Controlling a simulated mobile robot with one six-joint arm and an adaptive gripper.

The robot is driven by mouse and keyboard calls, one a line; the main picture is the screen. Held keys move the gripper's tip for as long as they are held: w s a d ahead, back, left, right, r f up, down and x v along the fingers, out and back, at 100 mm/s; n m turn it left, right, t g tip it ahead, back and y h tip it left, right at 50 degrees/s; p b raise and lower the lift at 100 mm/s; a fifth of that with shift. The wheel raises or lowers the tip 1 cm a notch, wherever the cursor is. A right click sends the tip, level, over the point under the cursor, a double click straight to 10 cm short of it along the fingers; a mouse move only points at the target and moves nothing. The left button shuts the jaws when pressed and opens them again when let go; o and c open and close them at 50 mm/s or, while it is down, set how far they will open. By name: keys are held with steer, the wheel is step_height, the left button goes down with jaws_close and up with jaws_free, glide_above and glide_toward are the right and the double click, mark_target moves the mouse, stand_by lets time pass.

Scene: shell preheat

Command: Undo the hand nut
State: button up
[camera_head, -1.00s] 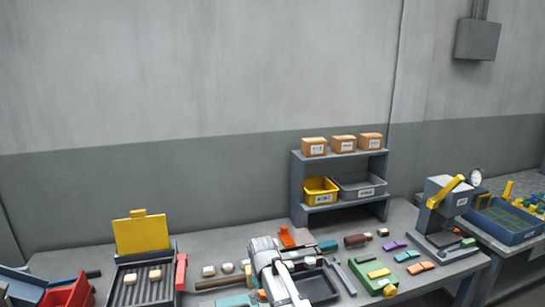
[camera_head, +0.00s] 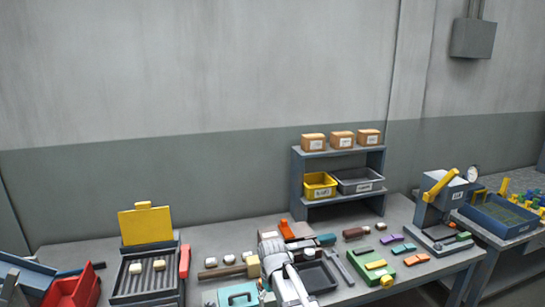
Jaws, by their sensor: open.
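I cannot make out a hand nut for certain in the head view; it may be hidden by my arm or too small to tell. My gripper (camera_head: 268,246) is at the far end of my pale arm, low over the middle of the bench. Its fingertips are hardly visible, and nothing shows held in it. An orange upright part (camera_head: 285,229) stands just behind it. A dark tray (camera_head: 318,277) lies to its right, and a mallet (camera_head: 222,271) with a pale head lies to its left.
A roller unit with a raised yellow plate (camera_head: 146,225) stands at left, beside a red bin (camera_head: 72,293). A teal case (camera_head: 239,294) lies in front. A shelf (camera_head: 340,151) with boxes stands behind. A press (camera_head: 436,205) stands at right. Small parts crowd the middle.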

steer(key=s+d+f+m+b, duration=0.3)
steer(key=s+d, duration=0.3)
steer(key=d, duration=0.2)
steer(key=s+d+f+m+b, duration=0.3)
steer(key=s+d, duration=0.3)
steer(key=d, duration=0.3)
steer(key=shift+f+m+b, duration=0.3)
steer(key=shift+f+m, duration=0.15)
steer(key=shift+m, duration=0.05)
